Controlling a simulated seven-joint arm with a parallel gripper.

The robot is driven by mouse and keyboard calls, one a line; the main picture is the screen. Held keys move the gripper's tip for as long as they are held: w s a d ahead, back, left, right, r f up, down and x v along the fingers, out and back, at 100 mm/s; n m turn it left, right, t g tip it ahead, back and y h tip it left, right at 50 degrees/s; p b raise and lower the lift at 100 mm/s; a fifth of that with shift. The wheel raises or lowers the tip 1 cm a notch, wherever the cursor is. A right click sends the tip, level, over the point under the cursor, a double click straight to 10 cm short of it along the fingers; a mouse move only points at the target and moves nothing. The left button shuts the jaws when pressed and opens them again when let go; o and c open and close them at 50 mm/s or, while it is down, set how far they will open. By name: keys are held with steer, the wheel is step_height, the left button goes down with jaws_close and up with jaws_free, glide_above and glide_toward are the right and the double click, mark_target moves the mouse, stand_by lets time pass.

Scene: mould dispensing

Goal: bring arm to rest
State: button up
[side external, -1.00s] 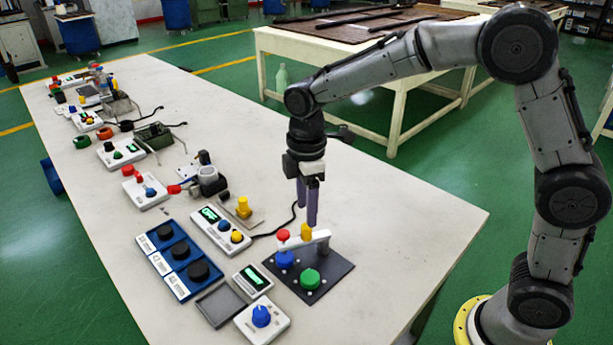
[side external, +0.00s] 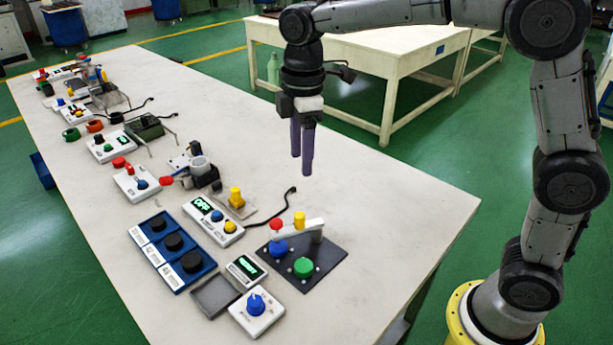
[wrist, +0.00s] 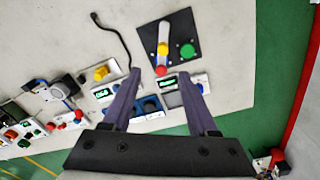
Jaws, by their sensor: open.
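My gripper (side external: 302,165) hangs pointing down in the air above the white table (side external: 400,215), with its two purple fingers apart and nothing between them. In the wrist view the fingers (wrist: 158,92) are spread over the table. Below and a little to the right of it in the side view is a dark plate (side external: 318,262) with a white lever arm, a red knob (side external: 277,224), a yellow knob (side external: 299,219), a blue knob (side external: 278,249) and a green button (side external: 303,267). The plate also shows in the wrist view (wrist: 178,21). My gripper touches none of these.
A white control box (side external: 213,220) has a display reading OFF. A blue tray with black knobs (side external: 172,252), a small display box (side external: 246,270) and a blue-dial box (side external: 256,312) stand near the front. More devices line the table's left side. The table's right part is bare.

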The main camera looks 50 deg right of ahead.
steer(key=s+d+r+m+t, duration=0.2)
steer(key=s+d+r, duration=0.15)
steer(key=s, duration=0.25)
steer(key=s+d+r+m+t, duration=0.1)
steer(key=s+d+r+m, duration=0.1)
steer(key=s+d+r, duration=0.3)
steer(key=s+f+m+t, duration=0.2)
steer(key=s+f+m, duration=0.6)
steer(key=s, duration=0.4)
steer(key=shift+s+d+f+m, duration=0.3)
steer(key=shift+s+f+m, duration=0.1)
steer(key=shift+f, duration=0.25)
